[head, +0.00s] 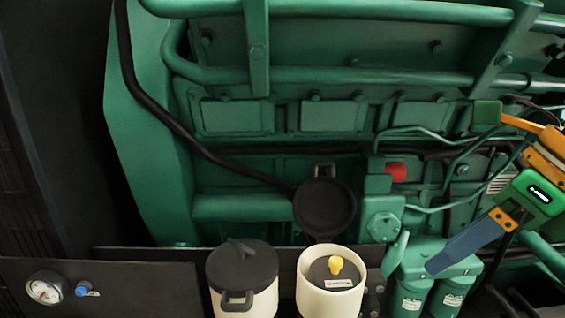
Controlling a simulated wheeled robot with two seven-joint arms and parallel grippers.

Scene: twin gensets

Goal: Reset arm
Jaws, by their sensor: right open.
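My right gripper (468,186) is at the right edge of the head view, in front of the green engine (330,115). It is orange with a green body. One finger with a green tip points left, and a blue-grey part reaches down and left. The gripper is open, and I see nothing held in it. The lower part shows in front of two green canisters (411,301); I cannot tell whether it touches them. My left gripper is not in view.
Two cream canisters stand at the front: one with a black handled lid (242,263), one with a yellow knob (336,265). Behind them is a black round part (324,208). A red part (396,172) sits on the engine. A gauge (45,289) and blue knob (82,289) are lower left.

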